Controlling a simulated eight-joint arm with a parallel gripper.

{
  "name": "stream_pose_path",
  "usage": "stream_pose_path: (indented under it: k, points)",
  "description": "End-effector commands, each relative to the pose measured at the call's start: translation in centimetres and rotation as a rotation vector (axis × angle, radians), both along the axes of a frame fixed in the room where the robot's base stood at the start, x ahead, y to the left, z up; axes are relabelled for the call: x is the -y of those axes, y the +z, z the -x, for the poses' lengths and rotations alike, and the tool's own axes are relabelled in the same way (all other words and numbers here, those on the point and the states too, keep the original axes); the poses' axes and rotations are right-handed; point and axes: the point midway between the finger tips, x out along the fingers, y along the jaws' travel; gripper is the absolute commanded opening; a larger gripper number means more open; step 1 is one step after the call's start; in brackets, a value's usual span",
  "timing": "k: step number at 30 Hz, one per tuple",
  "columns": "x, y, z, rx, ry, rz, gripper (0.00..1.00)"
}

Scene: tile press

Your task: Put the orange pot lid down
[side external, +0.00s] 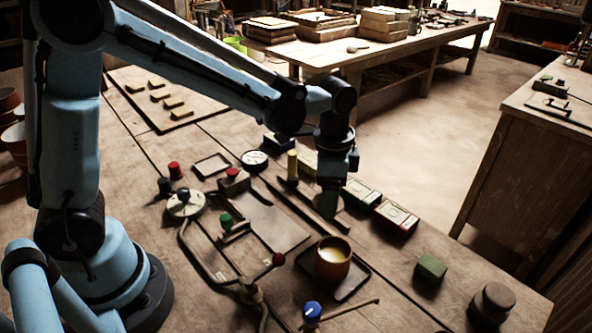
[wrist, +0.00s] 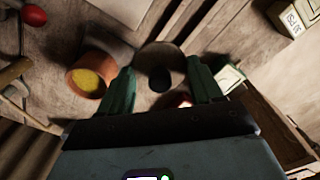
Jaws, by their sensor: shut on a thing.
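The orange pot (side external: 332,270) stands without a lid on a dark tray and shows yellow contents; it is also left of the fingers in the wrist view (wrist: 82,82). My gripper (side external: 328,205) is beyond the pot, low over the bench, with green fingers pointing down. In the wrist view my gripper (wrist: 160,68) has its fingers on either side of a dim brownish disc, apparently the pot lid (wrist: 160,55), with a dark round spot on it. The disc's colour does not read clearly as orange. In the side view the fingers largely hide it. I cannot tell its clearance from the bench.
Green-sided (side external: 361,192) and red-sided (side external: 396,218) boxes stand just right of my gripper. A long bar (side external: 300,206) lies beside it. A green block (side external: 431,268) and a dark round jar (side external: 492,303) are at the front right. Bare wood lies between the boxes and block.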

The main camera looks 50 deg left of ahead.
Motion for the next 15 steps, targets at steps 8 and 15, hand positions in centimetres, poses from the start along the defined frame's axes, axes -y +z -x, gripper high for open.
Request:
stream_pose_path:
  k: [8, 15]
  points:
    - [-1.0, -1.7, -1.0, 0.0, -0.001, 0.0, 0.36]
    - [-1.0, -4.5, -0.9, 0.0, -0.001, 0.0, 0.36]
